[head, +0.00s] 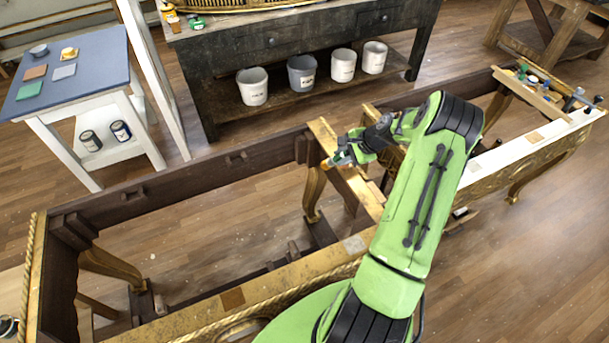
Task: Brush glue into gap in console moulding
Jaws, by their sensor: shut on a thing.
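My gripper (338,160) is above the gilt cross rail of the console frame, near its far end. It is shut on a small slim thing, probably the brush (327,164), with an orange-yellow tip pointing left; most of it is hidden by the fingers. The console (292,276) is an open gilt and dark wood frame with rope moulding along its front edge. A brown patch (232,298) and a pale patch (354,244) show on the front rail. I cannot make out the gap in the moulding; my arm covers part of the console. Whether the tip touches wood is unclear.
A tray (532,94) with several pots and tools lies on the console's right end. A blue-topped side table (75,70) stands at the far left. A dark workbench (300,45) with buckets on its shelf stands behind. Open floor shows through the console's left bay.

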